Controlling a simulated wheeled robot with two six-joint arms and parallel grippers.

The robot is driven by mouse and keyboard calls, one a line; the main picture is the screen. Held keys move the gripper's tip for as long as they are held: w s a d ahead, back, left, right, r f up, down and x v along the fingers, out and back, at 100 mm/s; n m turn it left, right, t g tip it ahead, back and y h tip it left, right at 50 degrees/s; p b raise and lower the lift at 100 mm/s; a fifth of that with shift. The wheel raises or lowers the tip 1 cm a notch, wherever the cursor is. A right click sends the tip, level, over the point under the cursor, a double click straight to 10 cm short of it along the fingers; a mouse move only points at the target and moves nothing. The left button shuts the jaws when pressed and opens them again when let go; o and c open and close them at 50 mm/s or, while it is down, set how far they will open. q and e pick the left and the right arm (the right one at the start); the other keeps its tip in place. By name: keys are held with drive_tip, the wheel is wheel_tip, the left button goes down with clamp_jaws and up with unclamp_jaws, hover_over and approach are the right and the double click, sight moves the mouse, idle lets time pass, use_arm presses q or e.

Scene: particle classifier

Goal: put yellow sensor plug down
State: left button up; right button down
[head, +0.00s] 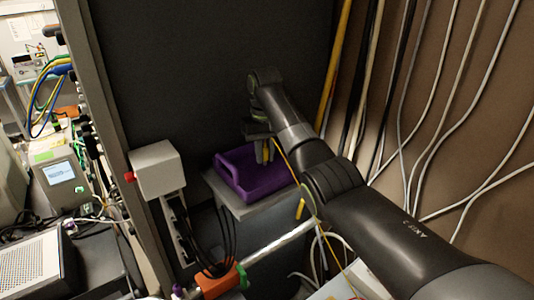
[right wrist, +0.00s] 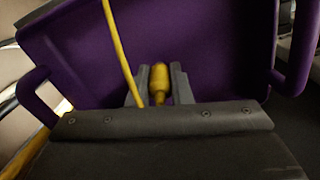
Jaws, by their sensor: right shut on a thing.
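My right gripper (head: 264,150) comes in from the right in the head view and hangs over the purple tray (head: 232,184). In the right wrist view the gripper (right wrist: 160,88) is shut on the yellow sensor plug (right wrist: 160,80), which sits between its two fingers. A yellow cable (right wrist: 119,50) runs past the left finger. The purple tray (right wrist: 215,50) fills the background there, with a handle on each side. Whether the plug touches the tray floor cannot be told. My left gripper is not in view.
The tray rests on a grey stand (head: 238,207). A white box (head: 157,167) with a red knob stands left of it. An orange part (head: 217,283) and black cables are in front. Cables line the wall on the right, and another yellow piece (head: 300,209) hangs near my arm.

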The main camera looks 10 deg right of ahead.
sight(267, 147)
drive_tip(key=shift+d+f, duration=0.1)
drive_tip(key=shift+f, duration=0.25)
drive_tip(key=shift+d, duration=0.25)
drive_tip(key=shift+s+a+f, duration=0.15)
drive_tip(key=shift+a+f, duration=0.05)
drive_tip(key=c, duration=1.7)
unclamp_jaws()
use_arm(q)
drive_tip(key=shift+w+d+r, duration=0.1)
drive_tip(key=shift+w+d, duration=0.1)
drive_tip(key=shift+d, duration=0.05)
use_arm(e)
drive_tip(key=o, duration=0.4)
drive_tip(key=shift+d+f, duration=0.1)
wheel_tip(267, 147, up, 12)
drive_tip(key=shift+s, duration=0.1)
drive_tip(key=shift+w+r, duration=0.25)
drive_tip(key=shift+r, duration=0.1)
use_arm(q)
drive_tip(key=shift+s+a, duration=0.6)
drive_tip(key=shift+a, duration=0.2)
